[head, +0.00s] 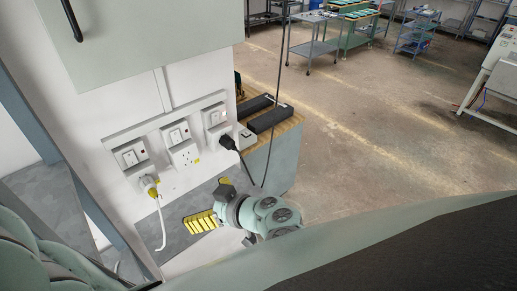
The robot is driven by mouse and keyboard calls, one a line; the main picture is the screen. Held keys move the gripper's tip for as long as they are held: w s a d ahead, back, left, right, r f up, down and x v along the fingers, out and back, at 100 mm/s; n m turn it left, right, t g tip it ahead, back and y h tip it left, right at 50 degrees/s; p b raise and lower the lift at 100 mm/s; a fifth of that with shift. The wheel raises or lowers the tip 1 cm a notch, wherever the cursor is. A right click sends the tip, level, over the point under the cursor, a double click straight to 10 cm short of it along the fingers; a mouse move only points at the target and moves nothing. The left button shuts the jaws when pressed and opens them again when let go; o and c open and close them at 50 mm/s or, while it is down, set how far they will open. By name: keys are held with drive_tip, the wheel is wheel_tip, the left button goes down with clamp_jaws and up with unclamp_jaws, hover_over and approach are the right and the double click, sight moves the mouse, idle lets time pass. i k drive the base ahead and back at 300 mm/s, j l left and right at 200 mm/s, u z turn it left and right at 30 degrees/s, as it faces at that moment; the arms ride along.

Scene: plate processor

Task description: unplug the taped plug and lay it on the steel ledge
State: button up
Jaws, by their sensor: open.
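The taped plug (150,186), with yellow tape and a white cable, sits in the left socket of a wall row. Its cable hangs down over the grey steel ledge (177,240) below the sockets. My gripper (188,225) has yellow ribbed fingers and points left, to the right of and below the taped plug, apart from it. It is open, and nothing shows held in it. It overlaps the ledge in the picture; its height above the ledge I cannot tell.
A black plug (228,142) with a dark cable sits in the right socket. The middle socket (184,154) is empty. A wooden-topped bench (288,119) with black bars stands to the right. A grey cabinet (150,40) overhangs the sockets. Open floor (380,130) lies beyond.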

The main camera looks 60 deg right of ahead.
sight(146, 183)
drive_tip(key=k+l, duration=0.1)
drive_tip(key=k, duration=0.9)
